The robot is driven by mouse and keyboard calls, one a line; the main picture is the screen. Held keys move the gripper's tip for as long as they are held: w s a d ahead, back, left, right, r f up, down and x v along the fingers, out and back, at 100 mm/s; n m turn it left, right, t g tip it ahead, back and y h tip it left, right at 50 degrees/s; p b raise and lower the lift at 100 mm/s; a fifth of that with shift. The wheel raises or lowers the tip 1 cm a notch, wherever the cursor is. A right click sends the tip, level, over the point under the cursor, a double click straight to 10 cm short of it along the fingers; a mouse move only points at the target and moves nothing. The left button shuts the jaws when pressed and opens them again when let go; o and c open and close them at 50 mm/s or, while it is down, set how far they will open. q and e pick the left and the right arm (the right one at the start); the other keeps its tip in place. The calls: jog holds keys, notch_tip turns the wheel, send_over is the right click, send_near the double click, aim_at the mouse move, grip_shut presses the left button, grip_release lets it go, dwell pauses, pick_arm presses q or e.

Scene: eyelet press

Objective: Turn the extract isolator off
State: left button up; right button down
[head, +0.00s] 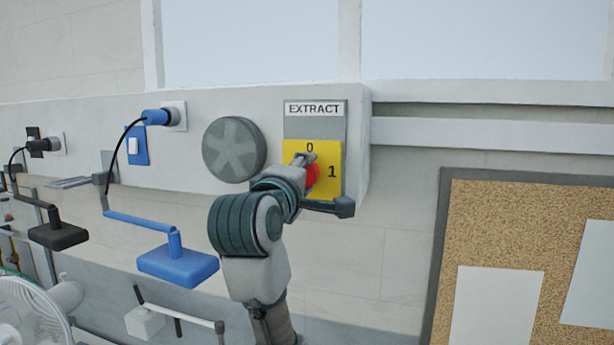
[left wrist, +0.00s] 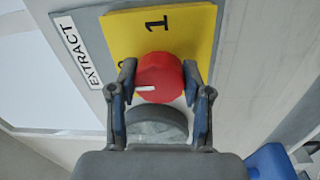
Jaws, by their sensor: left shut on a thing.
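The extract isolator is a yellow plate (head: 297,148) on a grey backing under an EXTRACT label (head: 313,108), with 0 at the top and 1 at the right. Its red knob (head: 312,176) is partly hidden by my gripper in the head view. In the left wrist view the red knob (left wrist: 165,72) lies between my fingers. Its white mark points left, toward the EXTRACT label side, where the 0 is mostly hidden by a finger. My left gripper (head: 322,184) is shut on the knob, a finger at each side. My right gripper is not in view.
A round grey vent (head: 234,150) is on the wall left of the isolator. Further left are a blue plug (head: 158,117) in a socket and a blue block (head: 178,264) on a bracket. A cork board (head: 535,220) hangs at the right.

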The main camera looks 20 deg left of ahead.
pick_arm(q)
jog(key=shift+f, duration=0.1)
jog(key=o, duration=1.2)
jog(key=shift+c, duration=0.2)
jog(key=shift+s+a, duration=0.15)
jog(key=shift+s, duration=0.1)
jog(key=s, duration=1.1)
jog(key=shift+s+f, duration=0.25)
jog(key=shift+f, duration=0.1)
jog(key=shift+a, duration=0.1)
